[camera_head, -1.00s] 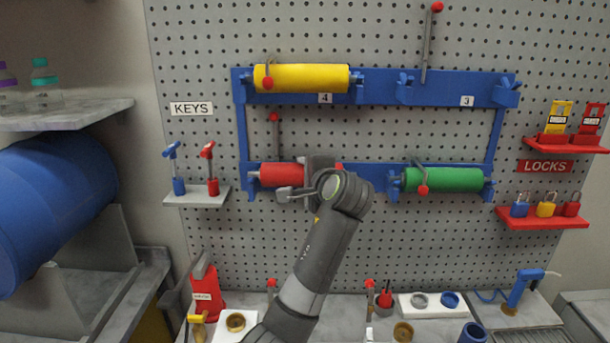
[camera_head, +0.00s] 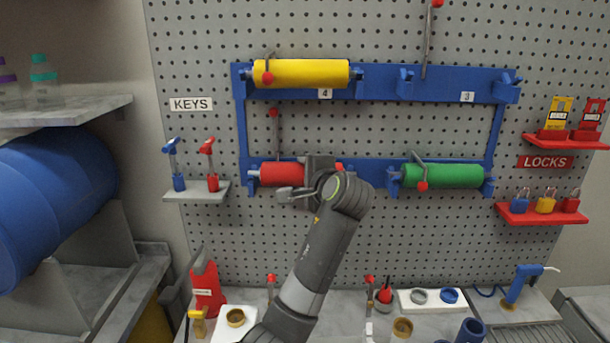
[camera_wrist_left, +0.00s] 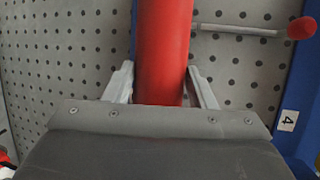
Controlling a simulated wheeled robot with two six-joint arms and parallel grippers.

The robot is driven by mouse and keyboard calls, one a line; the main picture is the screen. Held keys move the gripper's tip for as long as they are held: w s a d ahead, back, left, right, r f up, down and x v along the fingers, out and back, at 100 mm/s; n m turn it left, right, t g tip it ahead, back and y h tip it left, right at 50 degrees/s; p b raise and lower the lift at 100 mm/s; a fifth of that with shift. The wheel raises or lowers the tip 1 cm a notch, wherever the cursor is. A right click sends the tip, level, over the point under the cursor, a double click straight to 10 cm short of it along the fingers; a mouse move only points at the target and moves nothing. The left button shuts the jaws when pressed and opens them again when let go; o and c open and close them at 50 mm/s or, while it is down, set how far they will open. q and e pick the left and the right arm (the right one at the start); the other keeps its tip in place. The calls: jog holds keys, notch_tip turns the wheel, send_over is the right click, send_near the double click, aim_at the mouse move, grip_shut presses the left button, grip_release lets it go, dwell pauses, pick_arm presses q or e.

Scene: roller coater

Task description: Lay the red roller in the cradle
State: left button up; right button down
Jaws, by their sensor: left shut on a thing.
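The red roller (camera_head: 281,174) lies level in front of the lower left part of the blue rack, at the lower left cradle (camera_head: 251,182). My left gripper (camera_head: 308,182) is shut around the roller near its middle and hides part of it. In the left wrist view the roller (camera_wrist_left: 163,45) runs between the two fingers. The head view does not show clearly whether its ends rest in the cradle brackets. The red-knobbed lever (camera_head: 275,130) above it stands upright. My right gripper is not in view.
A yellow roller (camera_head: 300,73) hangs upper left and a green roller (camera_head: 445,176) lower right, each with a lever across it. The upper right cradle (camera_head: 455,86) is empty. The keys shelf (camera_head: 195,194) is left, lock shelves (camera_head: 545,218) right. A bench with small parts lies below.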

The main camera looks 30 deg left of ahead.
pick_arm(q)
jog(key=o, duration=1)
jog(key=shift+f, duration=0.1)
jog(key=b+v, duration=0.6)
jog(key=v, duration=1.1)
jog(key=shift+s, duration=0.2)
jog(key=shift+d, duration=0.1)
